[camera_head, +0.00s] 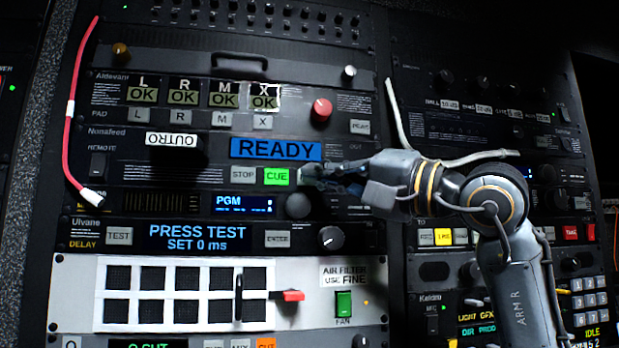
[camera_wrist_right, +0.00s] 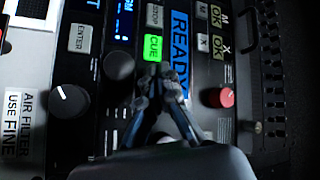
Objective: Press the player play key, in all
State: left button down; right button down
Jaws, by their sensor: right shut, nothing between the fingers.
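The player unit, labelled Nonafeed, has a blue READY display (camera_head: 276,149), a grey STOP key (camera_head: 243,175) and a green-lit CUE key (camera_head: 277,176). In the right wrist view the CUE key (camera_wrist_right: 153,47) and READY display (camera_wrist_right: 180,45) also show. My right gripper (camera_head: 312,176) reaches in from the right, its fingertips just right of the CUE key. Its fingers (camera_wrist_right: 160,84) are shut and empty. They cover the spot beside CUE, so the play key is hidden or too small to read. I cannot tell whether the fingertips touch the panel. My left gripper is not in view.
Below is a PGM display (camera_head: 243,204) with a dark knob (camera_head: 297,206). Above are OK tiles (camera_head: 183,97) and a red knob (camera_head: 322,109). A red cable (camera_head: 74,100) hangs at the left. A pale cable (camera_head: 396,105) runs behind my right wrist.

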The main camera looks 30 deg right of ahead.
jog(key=shift+w, duration=0.1)
dwell(0.6)
jog(key=shift+w+d+p, duration=0.1)
jog(key=shift+w+p, duration=0.2)
jog(key=shift+w, duration=0.05)
jog(key=shift+w+d, duration=0.1)
jog(key=shift+w, duration=0.2)
dwell(0.6)
jog(key=shift+s+a, duration=0.2)
jog(key=shift+s, duration=0.5)
jog(key=shift+s, duration=0.1)
jog(key=s, duration=0.2)
jog(key=s+a, duration=0.1)
jog(key=s, duration=0.1)
jog(key=shift+s+a, duration=0.15)
jog(key=shift+s, duration=0.2)
dwell(0.9)
